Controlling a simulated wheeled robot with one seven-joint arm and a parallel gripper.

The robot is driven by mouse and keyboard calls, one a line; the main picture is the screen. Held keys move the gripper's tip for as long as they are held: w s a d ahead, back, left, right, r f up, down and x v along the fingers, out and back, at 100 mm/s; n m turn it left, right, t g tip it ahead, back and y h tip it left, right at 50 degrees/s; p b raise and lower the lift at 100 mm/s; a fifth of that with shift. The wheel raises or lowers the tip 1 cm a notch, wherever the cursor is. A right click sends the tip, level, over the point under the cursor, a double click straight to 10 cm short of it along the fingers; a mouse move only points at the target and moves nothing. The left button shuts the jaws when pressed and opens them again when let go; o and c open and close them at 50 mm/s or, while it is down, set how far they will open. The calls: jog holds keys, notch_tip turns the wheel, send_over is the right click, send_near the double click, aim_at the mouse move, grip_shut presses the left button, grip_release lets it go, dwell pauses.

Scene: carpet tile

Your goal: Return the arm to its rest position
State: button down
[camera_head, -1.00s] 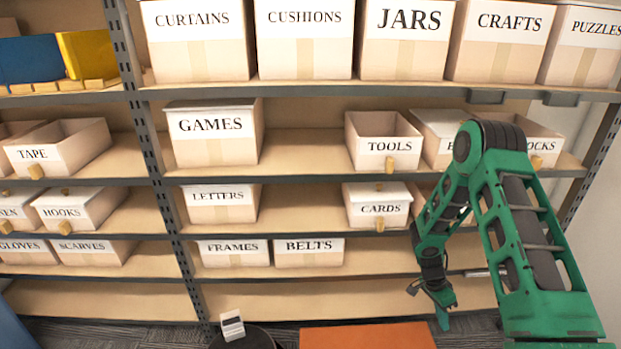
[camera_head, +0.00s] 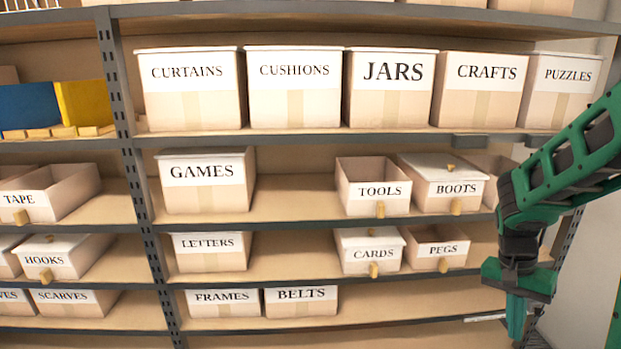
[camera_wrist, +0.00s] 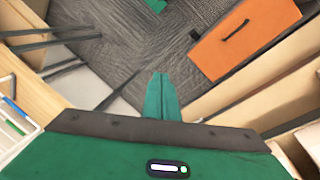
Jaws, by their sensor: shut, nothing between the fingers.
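My green arm reaches in from the right edge of the head view, bent at the elbow, with its lower part hanging down. My gripper (camera_head: 517,318) points downward in front of the right end of the shelving (camera_head: 400,310). In the wrist view my gripper (camera_wrist: 161,76) shows its two green fingers side by side and touching, with nothing between them. Below it lies the grey carpet.
Labelled boxes fill the shelves, among them the pegs box (camera_head: 437,251) and the boots box (camera_head: 446,190) close left of my arm. A white wall (camera_head: 600,250) is at the right.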

jog(key=s+a+r+n+t+y, duration=0.1)
jog(key=s+r, duration=0.3)
jog(key=s, duration=0.5)
jog(key=s+a+r+n+y, duration=0.1)
jog(key=s+a+r+n, duration=0.2)
jog(key=s, duration=0.5)
jog(key=shift+s+a+r+t, duration=0.35)
jog(key=shift+a+r+t, duration=0.1)
jog(key=shift+r, duration=0.4)
jog(key=shift+w+f, duration=0.25)
jog(key=shift+w, duration=0.35)
jog(key=c, duration=2.4)
grip_release()
jog(key=shift+c, duration=0.2)
